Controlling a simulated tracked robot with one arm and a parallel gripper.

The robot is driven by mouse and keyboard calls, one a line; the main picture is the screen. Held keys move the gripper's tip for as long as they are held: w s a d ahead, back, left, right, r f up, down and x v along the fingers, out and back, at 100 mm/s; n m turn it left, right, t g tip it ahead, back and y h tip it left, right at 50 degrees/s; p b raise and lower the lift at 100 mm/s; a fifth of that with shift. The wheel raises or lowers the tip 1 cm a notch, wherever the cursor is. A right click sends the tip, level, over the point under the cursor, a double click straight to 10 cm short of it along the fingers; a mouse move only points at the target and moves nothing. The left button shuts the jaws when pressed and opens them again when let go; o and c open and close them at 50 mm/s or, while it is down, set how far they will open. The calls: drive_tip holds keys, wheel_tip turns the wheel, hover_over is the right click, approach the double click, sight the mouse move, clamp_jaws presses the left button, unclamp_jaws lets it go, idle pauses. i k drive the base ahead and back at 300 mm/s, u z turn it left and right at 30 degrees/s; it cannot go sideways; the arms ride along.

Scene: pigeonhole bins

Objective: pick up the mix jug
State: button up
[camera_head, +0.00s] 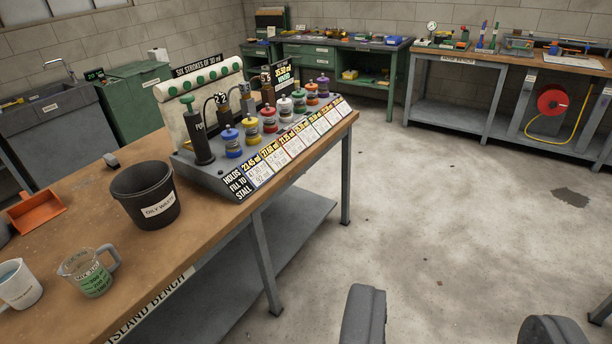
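The mix jug (92,280) is a clear measuring jug with a handle on its right and green lettering. It stands upright near the front edge of the island bench (200,239), at the lower left of the view. My gripper (457,312) shows at the bottom right as two dark fingers set wide apart. It is open with nothing between the fingers. It appears over the bare floor, well to the right of the jug and the bench.
A white mug (18,284) stands close left of the jug. Behind are an oily waste bin (145,195) and an orange dustpan (36,211). A sloped rack (265,150) with several coloured bottles fills the bench's far end. The concrete floor (440,220) at right is clear.

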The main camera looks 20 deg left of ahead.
sight(97, 269)
drive_tip(key=u, duration=0.6)
drive_tip(key=i, duration=1)
drive_tip(key=u, duration=1)
drive_tip(key=i, duration=0.6)
drive_tip(key=u, duration=0.2)
